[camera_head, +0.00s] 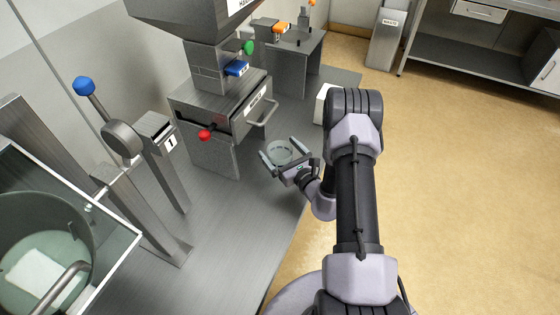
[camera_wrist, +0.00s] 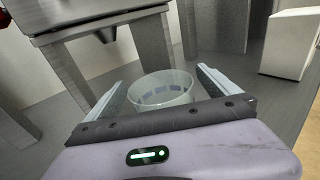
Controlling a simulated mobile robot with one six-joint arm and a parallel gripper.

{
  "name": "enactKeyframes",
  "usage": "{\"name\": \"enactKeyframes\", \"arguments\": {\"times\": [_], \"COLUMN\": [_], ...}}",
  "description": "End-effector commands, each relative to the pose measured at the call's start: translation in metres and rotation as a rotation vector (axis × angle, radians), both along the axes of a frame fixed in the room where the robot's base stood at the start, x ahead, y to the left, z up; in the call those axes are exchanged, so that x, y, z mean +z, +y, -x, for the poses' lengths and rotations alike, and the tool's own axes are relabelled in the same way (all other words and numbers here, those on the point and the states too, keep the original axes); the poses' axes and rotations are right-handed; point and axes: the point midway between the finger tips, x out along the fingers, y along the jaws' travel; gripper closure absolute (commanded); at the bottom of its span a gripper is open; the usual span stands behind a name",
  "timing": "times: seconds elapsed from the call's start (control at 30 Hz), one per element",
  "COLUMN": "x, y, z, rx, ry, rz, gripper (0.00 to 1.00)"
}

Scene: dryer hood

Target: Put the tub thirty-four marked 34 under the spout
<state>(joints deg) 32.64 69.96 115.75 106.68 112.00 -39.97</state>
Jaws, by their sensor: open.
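A pale translucent round tub (camera_head: 279,152) stands upright on the grey metal bench. It also shows in the wrist view (camera_wrist: 162,90), between the two fingers of my gripper (camera_head: 285,156). The fingers are open, one on each side of the tub, with a gap visible at least on the right. No number can be read on the tub. The spout (camera_wrist: 104,34) seems to be the dark piece under the hopper machine (camera_head: 220,110), beyond the tub. The tub is in front of the machine, not under it.
The machine has a red knob (camera_head: 205,135), a blue handle (camera_head: 236,68), a green knob (camera_head: 248,47) and a drawer-like front with a bar handle. A white block (camera_head: 323,103) stands right of it. A lever with a blue knob (camera_head: 84,85) rises at left.

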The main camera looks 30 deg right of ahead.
Motion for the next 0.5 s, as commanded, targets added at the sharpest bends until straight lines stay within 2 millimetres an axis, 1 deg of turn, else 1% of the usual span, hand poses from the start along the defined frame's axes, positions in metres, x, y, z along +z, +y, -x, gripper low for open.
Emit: {"name": "enactKeyframes", "arguments": {"times": [0.17,0.2,0.37,0.4,0.47,0.5], "x": [0.0006,0.0006,0.0005,0.0005,0.0004,0.0005], "y": [-0.0001,-0.0001,0.0000,0.0000,0.0001,0.0000], "z": [-0.0003,-0.0002,0.0000,0.0001,0.0001,0.0001], "rx": [0.000,0.000,0.000,0.000,0.001,0.000], "ry": [0.000,0.000,0.001,0.001,0.001,0.001], "rz": [0.000,0.000,0.000,0.000,0.000,0.000], "gripper": [0.00,0.08,0.39,0.47,0.59,0.67]}}
